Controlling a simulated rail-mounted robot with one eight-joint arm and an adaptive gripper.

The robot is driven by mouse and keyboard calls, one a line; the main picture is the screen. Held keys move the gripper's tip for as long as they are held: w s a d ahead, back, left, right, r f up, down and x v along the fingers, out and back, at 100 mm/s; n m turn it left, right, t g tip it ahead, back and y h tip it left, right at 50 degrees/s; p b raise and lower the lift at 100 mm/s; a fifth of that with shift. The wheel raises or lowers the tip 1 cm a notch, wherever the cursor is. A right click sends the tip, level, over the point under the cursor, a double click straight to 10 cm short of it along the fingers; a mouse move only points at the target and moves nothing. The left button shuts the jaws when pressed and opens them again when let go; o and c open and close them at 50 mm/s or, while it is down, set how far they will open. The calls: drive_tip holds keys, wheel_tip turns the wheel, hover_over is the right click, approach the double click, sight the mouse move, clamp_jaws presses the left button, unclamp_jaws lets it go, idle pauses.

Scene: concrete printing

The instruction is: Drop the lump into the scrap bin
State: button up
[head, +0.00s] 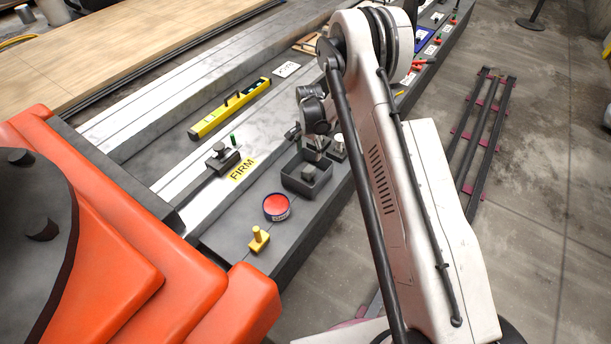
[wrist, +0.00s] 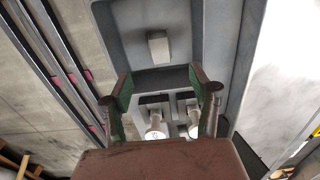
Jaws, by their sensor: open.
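The scrap bin is a dark grey, shallow open tray (head: 293,183) on the grey bench in the head view. It also fills the upper middle of the wrist view (wrist: 184,28). A small grey block, which looks like the lump (head: 308,172), lies inside it on the floor. In the wrist view the lump (wrist: 158,47) sits clear of the bin walls, beyond my fingertips. My gripper (wrist: 160,78) is open, with nothing held between its green-padded fingers, near the bin's edge. In the head view my arm partly hides the gripper.
Two pale round-topped pieces (wrist: 155,127) stand in dark holders below the bin, between my fingers in the wrist view. A red-topped tin (head: 276,207), a yellow knobbed piece (head: 258,240), a FIRM label (head: 241,169) and a yellow level (head: 229,108) are nearby on the bench.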

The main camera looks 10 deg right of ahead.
wheel_tip(320, 180, up, 7)
idle(0.3)
drive_tip(key=shift+r, duration=0.1)
drive_tip(key=s+r+n+t+p, duration=0.15)
drive_tip(key=s+r, duration=0.35)
drive_tip(key=r, duration=0.6)
drive_tip(key=s+r+n+t+p, duration=0.15)
drive_tip(key=s+r, duration=0.25)
drive_tip(key=r, duration=0.7)
drive_tip(key=s+r+n+p, duration=0.15)
drive_tip(key=s+r, duration=0.35)
drive_tip(key=r, duration=0.5)
drive_tip(key=s+r+n+t+p, duration=0.1)
drive_tip(key=s+r+p, duration=0.1)
drive_tip(key=s, duration=0.7)
drive_tip(key=s+r+n+t+p, duration=0.1)
drive_tip(key=s+r+n, duration=0.1)
drive_tip(key=s+r, duration=0.3)
drive_tip(key=s+r+n+t+p, duration=0.2)
drive_tip(key=s+r, duration=0.2)
drive_tip(key=s, duration=0.9)
drive_tip(key=shift+s+p, duration=0.15)
drive_tip(key=shift+p, duration=0.2)
